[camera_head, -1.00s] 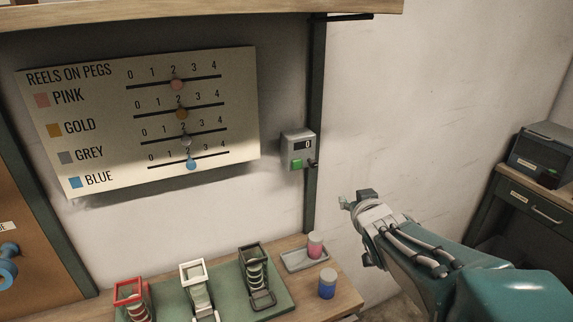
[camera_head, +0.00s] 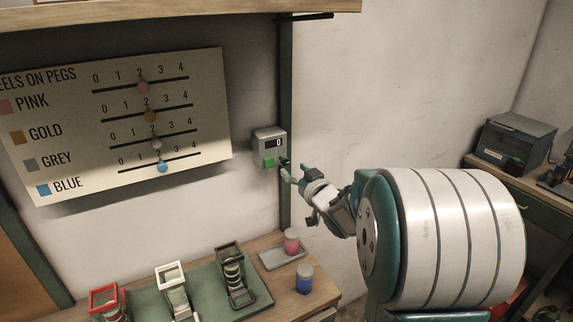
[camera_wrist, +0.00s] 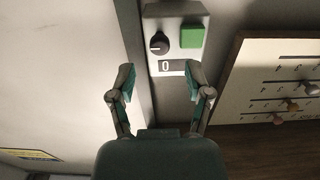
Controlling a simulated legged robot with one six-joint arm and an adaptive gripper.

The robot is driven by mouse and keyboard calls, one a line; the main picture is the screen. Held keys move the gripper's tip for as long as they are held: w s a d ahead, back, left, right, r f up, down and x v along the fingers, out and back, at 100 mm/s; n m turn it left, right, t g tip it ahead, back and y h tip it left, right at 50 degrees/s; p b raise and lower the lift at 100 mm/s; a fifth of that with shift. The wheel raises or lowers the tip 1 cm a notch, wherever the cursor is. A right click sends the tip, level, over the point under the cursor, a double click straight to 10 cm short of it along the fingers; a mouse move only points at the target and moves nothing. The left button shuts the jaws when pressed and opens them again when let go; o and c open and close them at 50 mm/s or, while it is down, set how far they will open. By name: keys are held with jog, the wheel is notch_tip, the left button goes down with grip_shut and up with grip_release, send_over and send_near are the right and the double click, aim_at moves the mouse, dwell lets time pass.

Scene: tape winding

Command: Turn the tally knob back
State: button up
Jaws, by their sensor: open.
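The tally box (camera_head: 269,147) is a small grey unit on the wall beside a dark upright post. It has a green button (camera_head: 268,162) and a display reading 0. In the wrist view the black tally knob (camera_wrist: 159,43) sits beside the green button (camera_wrist: 192,36), above the display (camera_wrist: 172,67). My gripper (camera_head: 287,172) is close to the box's lower right side in the head view. In the wrist view my gripper (camera_wrist: 163,86) is open and empty, its fingertips spread below the box. The knob lies beyond the fingertips, not between them.
A board titled Reels on Pegs (camera_head: 115,125) hangs left of the box; its sliders all stand near 2. Below, a bench holds red, white and dark reel holders (camera_head: 238,275), a tray (camera_head: 276,258) with a pink spool (camera_head: 291,241), and a blue spool (camera_head: 304,278).

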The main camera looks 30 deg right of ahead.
aim_at(286, 163)
jog(key=w, duration=0.4)
jog(key=shift+w, duration=0.1)
grip_shut()
